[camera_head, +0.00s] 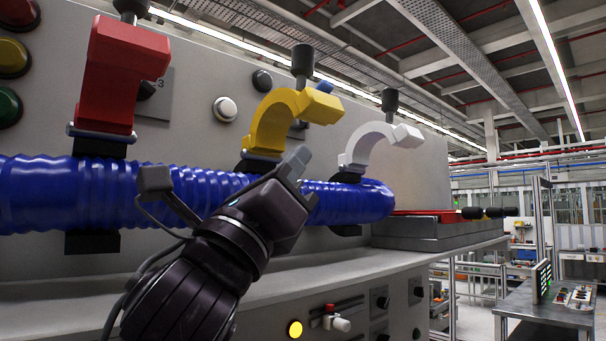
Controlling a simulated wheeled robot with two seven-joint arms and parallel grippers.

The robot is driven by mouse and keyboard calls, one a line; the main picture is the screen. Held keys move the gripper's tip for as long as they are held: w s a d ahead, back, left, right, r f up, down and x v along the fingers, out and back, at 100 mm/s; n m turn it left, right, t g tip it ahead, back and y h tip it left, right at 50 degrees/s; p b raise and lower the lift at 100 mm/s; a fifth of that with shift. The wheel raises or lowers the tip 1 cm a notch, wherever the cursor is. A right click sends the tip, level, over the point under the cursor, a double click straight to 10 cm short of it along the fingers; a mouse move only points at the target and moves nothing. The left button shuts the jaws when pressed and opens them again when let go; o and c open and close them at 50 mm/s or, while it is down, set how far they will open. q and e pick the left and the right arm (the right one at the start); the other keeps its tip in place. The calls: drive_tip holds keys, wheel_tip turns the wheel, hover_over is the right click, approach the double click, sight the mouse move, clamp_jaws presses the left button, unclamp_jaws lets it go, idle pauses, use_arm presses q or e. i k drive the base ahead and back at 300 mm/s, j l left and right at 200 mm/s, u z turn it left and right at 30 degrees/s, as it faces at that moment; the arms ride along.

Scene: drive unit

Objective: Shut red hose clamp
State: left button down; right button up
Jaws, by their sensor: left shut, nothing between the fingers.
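The red hose clamp (110,75) stands upright above the blue ribbed hose (70,195) at the left, its upper part raised off the hose. Its black base shows above and below the hose. A yellow clamp (270,122) and a white clamp (365,147) stand raised in the same way farther right. My left gripper (298,160) is shut and empty, in front of the hose and just below the yellow clamp. It is well to the right of the red clamp. It hides part of the hose. My right gripper is out of view.
The grey panel (200,75) behind carries buttons, with a red (18,12) and a green one (8,106) at the left. A grey ledge (330,267) runs below the hose. A grey block (410,233) stands near the hose's right end. A separate table (545,305) stands at lower right.

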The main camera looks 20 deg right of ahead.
sight(121, 54)
drive_tip(key=k+l, duration=0.3)
drive_tip(key=k, duration=0.15)
drive_tip(key=k+l, duration=0.3)
drive_tip(key=k, duration=0.2)
drive_tip(key=k+l, duration=0.25)
drive_tip(key=k, duration=0.2)
